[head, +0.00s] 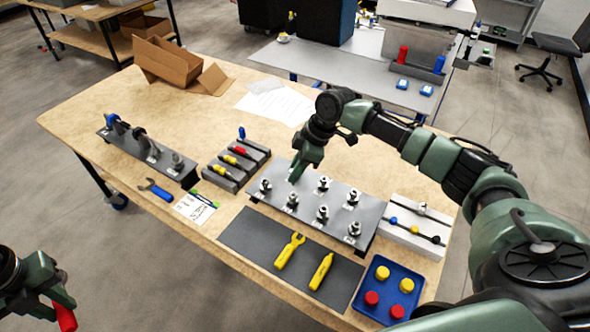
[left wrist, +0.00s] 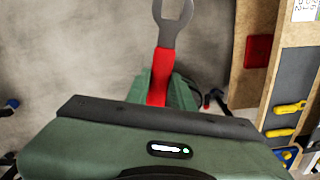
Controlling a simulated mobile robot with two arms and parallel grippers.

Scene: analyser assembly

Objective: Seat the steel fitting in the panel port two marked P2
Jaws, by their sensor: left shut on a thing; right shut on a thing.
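The panel (head: 338,231) is a grey plate on the bench with several upright steel fittings, such as one at its front right (head: 354,228). Its port labels are too small to read, so I cannot tell which is P2. My right gripper (head: 293,179) points down at the panel's back left, shut on a steel fitting that its fingers hide. I cannot tell whether that fitting is fully down. My left gripper (head: 62,308) is off the bench at lower left, shut on a red-handled wrench (head: 66,319); its grey open jaw shows in the left wrist view (left wrist: 173,18).
A dark mat (head: 250,232) holds a yellow wrench (head: 290,250) and a yellow tool (head: 321,272). A blue tray (head: 378,315) with red and yellow caps is at front right. A grey rack (head: 180,180) and an open cardboard box (head: 165,62) stand at left.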

